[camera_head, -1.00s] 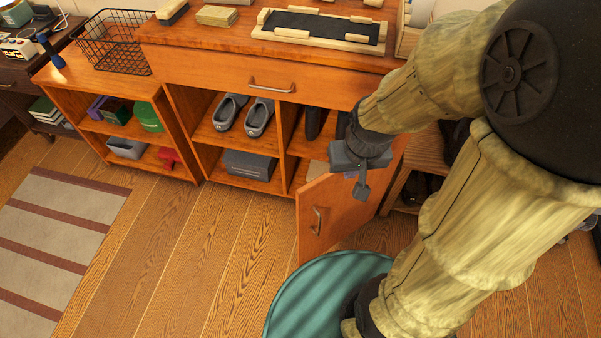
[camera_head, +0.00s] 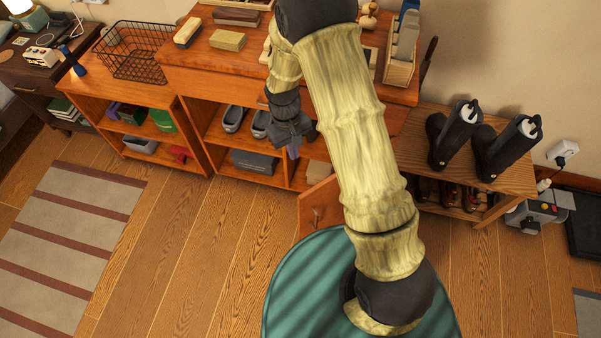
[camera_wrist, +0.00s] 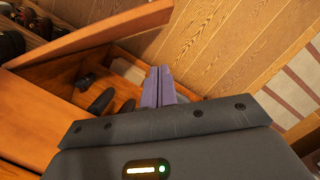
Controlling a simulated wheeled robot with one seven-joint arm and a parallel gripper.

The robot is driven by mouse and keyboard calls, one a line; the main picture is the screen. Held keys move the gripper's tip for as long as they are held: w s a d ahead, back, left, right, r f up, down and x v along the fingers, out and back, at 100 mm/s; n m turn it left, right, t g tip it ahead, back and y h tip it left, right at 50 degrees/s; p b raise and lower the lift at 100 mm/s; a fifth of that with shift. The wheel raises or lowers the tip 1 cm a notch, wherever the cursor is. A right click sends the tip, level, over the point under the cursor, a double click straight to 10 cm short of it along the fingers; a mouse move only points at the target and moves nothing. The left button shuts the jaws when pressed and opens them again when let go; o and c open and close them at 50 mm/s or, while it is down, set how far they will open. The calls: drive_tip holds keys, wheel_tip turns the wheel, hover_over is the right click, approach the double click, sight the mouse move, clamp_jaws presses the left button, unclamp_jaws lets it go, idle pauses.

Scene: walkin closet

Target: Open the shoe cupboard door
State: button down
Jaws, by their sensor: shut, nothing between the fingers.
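The wooden shoe cupboard (camera_head: 228,78) stands against the wall with a drawer above open compartments. Its door (camera_head: 318,207) stands swung out from the front, with a metal handle on its face; my arm hides part of it. In the wrist view the door (camera_wrist: 105,32) shows edge-on at upper left, beside the compartment (camera_wrist: 60,95) holding dark footwear (camera_wrist: 102,100). My gripper (camera_head: 292,151) is in front of the cupboard, left of the door. Its purple fingers (camera_wrist: 159,88) are shut and empty, apart from the door. Grey shoes (camera_head: 233,119) sit in a middle compartment.
A low bench (camera_head: 500,177) with black boots (camera_head: 455,135) stands at right. An open shelf (camera_head: 133,97) with a wire basket (camera_head: 138,50) stands at left. Wooden floor (camera_head: 190,250) and a striped rug (camera_head: 70,240) give free room in front.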

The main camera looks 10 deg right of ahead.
drive_tip(key=shift+a+f+n+p, duration=0.35)
drive_tip(key=shift+a+f, duration=0.2)
drive_tip(key=shift+a, duration=0.15)
drive_tip(key=shift+f, duration=0.1)
drive_tip(key=s+d+f+p, duration=0.1)
drive_tip(key=s+d+f, duration=0.2)
drive_tip(key=f, duration=0.6)
drive_tip(key=s, duration=0.2)
drive_tip(key=shift+s+f, duration=0.2)
drive_tip(key=shift+s, duration=0.1)
drive_tip(key=shift+s, duration=0.1)
